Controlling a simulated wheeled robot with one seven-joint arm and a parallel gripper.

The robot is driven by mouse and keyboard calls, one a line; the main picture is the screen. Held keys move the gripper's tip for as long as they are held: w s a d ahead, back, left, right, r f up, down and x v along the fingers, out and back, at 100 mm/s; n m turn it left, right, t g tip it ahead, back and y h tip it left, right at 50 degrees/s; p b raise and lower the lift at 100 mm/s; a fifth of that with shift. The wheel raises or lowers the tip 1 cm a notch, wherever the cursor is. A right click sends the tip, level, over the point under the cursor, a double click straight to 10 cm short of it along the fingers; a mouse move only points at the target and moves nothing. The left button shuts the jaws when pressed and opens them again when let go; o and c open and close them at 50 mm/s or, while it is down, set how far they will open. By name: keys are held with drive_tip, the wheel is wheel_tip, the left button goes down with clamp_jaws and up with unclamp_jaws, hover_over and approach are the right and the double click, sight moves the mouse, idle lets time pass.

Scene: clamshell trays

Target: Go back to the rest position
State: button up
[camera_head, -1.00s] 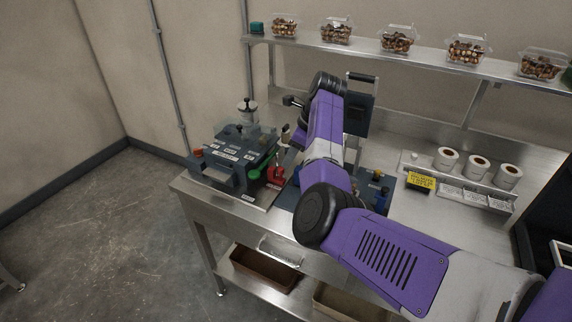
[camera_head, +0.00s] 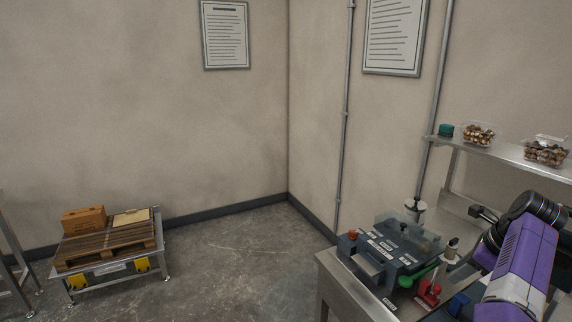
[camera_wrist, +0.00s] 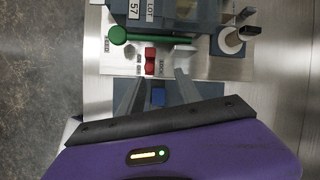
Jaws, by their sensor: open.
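My purple arm (camera_head: 522,265) stands over the steel bench at the lower right of the head view. Its gripper cannot be made out clearly there. In the wrist view my gripper (camera_wrist: 156,80) shows two dark fingers, apart and with nothing held between them. I cannot tell how far above the bench the fingers are.
A grey labelled machine (camera_head: 393,252) stands on the bench's left end, beside the red part (camera_head: 429,292). Clamshell trays of nuts (camera_head: 479,134) line the shelf (camera_head: 500,153). A pallet cart (camera_head: 108,245) stands far left. The floor between is clear.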

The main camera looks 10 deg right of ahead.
drive_tip(key=d+r+n+t+h, duration=0.45)
drive_tip(key=d+n+h, duration=0.35)
drive_tip(key=d, duration=0.3)
drive_tip(key=s+a+f+n+t+y, duration=0.15)
drive_tip(key=s+a+n+t, duration=0.35)
drive_tip(key=s+a+n, duration=0.65)
drive_tip(key=s+a+f+n+t+y, duration=0.1)
drive_tip(key=s+a+f+n+t, duration=0.45)
drive_tip(key=s+a, duration=1.05)
drive_tip(key=s+a+n+g+y, duration=0.2)
drive_tip(key=s+a, duration=0.5)
drive_tip(key=s, duration=0.3)
drive_tip(key=s+a+n+g+y, duration=0.1)
drive_tip(key=s+a+g+y, duration=0.1)
drive_tip(key=s+a, duration=0.5)
drive_tip(key=s, duration=0.3)
drive_tip(key=shift+a+r+n+g, duration=0.25)
drive_tip(key=shift+a+n+g, duration=0.15)
drive_tip(key=shift+c, duration=0.2)
